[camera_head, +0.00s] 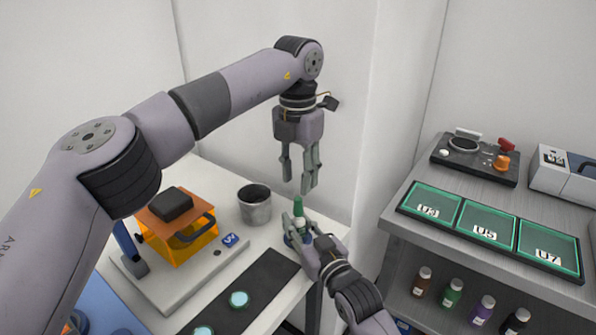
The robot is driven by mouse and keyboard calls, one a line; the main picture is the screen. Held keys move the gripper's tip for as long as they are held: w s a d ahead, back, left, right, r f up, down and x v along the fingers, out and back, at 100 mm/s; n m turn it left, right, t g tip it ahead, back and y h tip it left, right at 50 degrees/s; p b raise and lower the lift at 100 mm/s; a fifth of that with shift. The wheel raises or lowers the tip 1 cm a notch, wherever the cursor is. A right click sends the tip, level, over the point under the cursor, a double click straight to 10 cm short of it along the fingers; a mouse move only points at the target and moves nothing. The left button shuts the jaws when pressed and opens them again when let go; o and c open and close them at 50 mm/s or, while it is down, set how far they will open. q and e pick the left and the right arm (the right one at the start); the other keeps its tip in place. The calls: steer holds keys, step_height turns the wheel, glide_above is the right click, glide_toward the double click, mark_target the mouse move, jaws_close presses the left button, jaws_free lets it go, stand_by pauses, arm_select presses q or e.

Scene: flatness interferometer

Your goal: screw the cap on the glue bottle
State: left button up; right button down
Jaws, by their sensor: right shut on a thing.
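The glue bottle (300,224) is a small pale bottle, upright near the right edge of the white table. A green tapered piece (298,206), which looks like the cap, stands upright on its top. I cannot tell how tightly it sits. My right gripper (297,231) comes in from the lower right and is shut on the bottle, hiding much of its body. My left gripper (298,184) points down just above the green piece, its fingers apart and empty. A gap shows between its fingertips and the green piece.
A grey metal cup (255,207) stands left of the bottle. An orange-windowed device (188,240) stands on a white base further left. A black mat (262,283) with pale green discs lies in front. A shelf unit (396,221) with green trays stands at the right.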

mark_target(298, 198)
arm_select(q)
step_height(298, 198, down, 8)
steer(key=shift+r, duration=0.15)
stand_by(0.4)
jaws_close()
stand_by(0.5)
jaws_free()
steer(key=shift+r, duration=2.3)
